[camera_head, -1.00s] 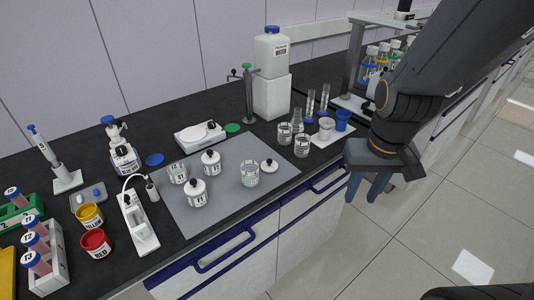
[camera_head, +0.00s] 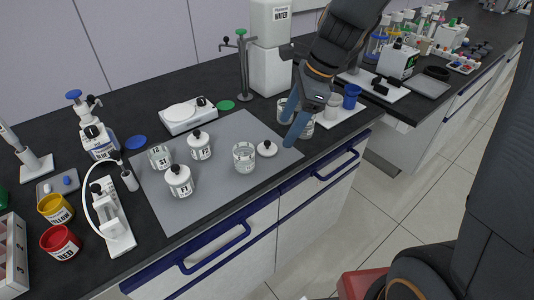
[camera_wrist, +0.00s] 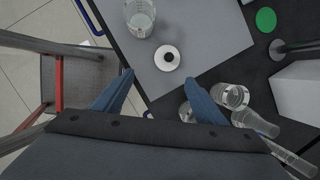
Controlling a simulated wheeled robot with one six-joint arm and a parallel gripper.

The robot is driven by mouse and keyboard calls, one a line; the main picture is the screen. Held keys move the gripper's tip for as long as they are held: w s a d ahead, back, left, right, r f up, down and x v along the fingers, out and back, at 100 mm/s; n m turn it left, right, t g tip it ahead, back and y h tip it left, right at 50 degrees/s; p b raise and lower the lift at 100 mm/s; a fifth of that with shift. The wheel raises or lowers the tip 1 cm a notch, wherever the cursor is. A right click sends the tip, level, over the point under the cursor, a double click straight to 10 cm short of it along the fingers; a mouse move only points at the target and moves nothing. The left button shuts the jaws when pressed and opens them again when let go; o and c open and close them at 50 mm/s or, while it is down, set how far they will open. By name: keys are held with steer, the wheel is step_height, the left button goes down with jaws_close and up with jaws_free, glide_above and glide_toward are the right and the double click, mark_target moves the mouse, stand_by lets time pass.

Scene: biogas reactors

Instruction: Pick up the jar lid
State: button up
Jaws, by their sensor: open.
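The jar lid (camera_head: 267,149) is a white disc with a black knob, lying flat on the grey mat (camera_head: 222,172) near its right corner. It also shows in the wrist view (camera_wrist: 168,58), just beyond my fingertips. My gripper (camera_head: 288,127) has blue fingers and hangs to the right of the lid, above the bench. In the wrist view my gripper (camera_wrist: 172,84) is open and empty, fingers wide apart. The lid appears between the two finger directions and apart from them.
An open glass jar (camera_head: 244,158) stands close left of the lid. Lidded jars (camera_head: 179,181) stand farther left on the mat. Glass beakers (camera_wrist: 231,96) stand close to my right finger in the wrist view. The bench's front edge has blue drawer handles (camera_head: 215,250).

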mark_target(272, 149)
steer(key=shift+w+a+f+m+y, duration=0.15)
steer(key=shift+w+a+f+m, duration=0.1)
steer(key=shift+w+a+m, duration=0.15)
steer(key=shift+w+a+f+m+y, duration=0.15)
steer(key=shift+w+a+f+m, duration=0.15)
steer(key=shift+a+m, duration=0.2)
steer(key=shift+x, duration=3.35)
steer(key=shift+d, duration=0.1)
steer(key=c, duration=1.1)
